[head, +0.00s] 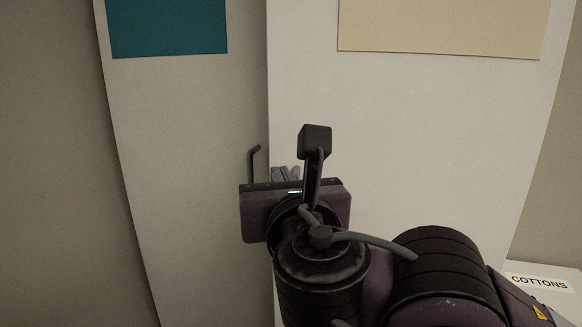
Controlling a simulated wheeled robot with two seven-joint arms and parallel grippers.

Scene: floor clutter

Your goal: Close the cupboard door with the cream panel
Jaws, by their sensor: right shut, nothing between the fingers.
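The cream panel (440,25) is on the upper part of a pale cupboard door (430,140) at the right. A second pale door (185,150) with a teal panel (168,25) stands to its left. A vertical edge divides them. I cannot tell how far the cream-panel door stands open. A dark bent handle (252,163) shows just left of that edge, its lower part hidden by my gripper. My right gripper (286,173) is shut and empty, in front of the cream-panel door near its left edge. I cannot tell whether the fingers touch it. My left gripper is out of view.
A white box or surface with a label reading COTTONS (539,283) is at the lower right, beside my right arm. Plain wall shows at the far left and far right. My right arm hides the lower middle of the cupboard.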

